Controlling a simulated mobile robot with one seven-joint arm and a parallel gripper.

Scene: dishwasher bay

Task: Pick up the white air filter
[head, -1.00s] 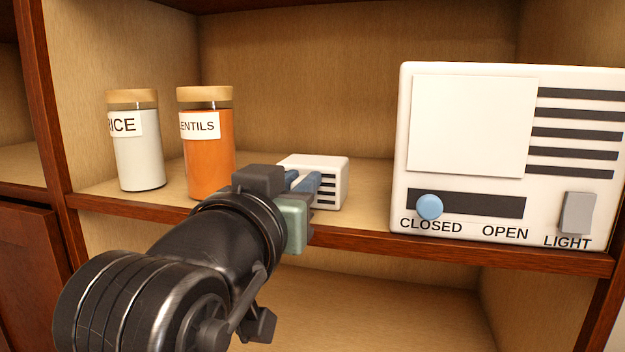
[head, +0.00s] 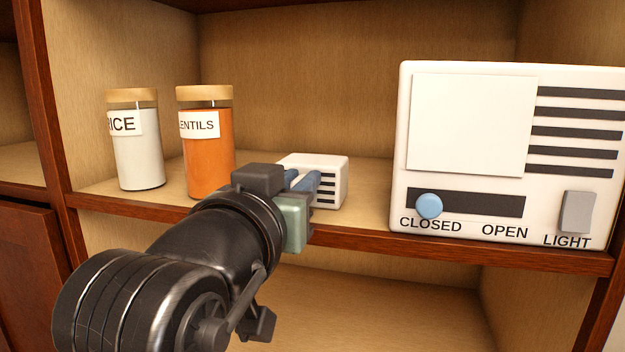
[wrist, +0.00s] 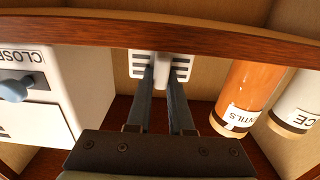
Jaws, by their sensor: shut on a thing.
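The white air filter (head: 334,170) is a small white box with dark slots on its front. It stands on the shelf, right of the lentils jar. My gripper (head: 304,178) reaches in from the front, its blue fingers at the filter's front face. In the wrist view, which is upside down, my gripper (wrist: 163,72) is shut on a narrow white part in the middle of the filter's slotted front (wrist: 181,70). In the head view my wrist hides the filter's lower left part.
A rice jar (head: 138,155) and an orange lentils jar (head: 208,152) stand to the left. A large white unit (head: 466,122) with a blue slider knob (head: 429,207) at CLOSED and a grey light switch (head: 577,212) stands right. The shelf's wooden front edge (head: 360,243) runs below my gripper.

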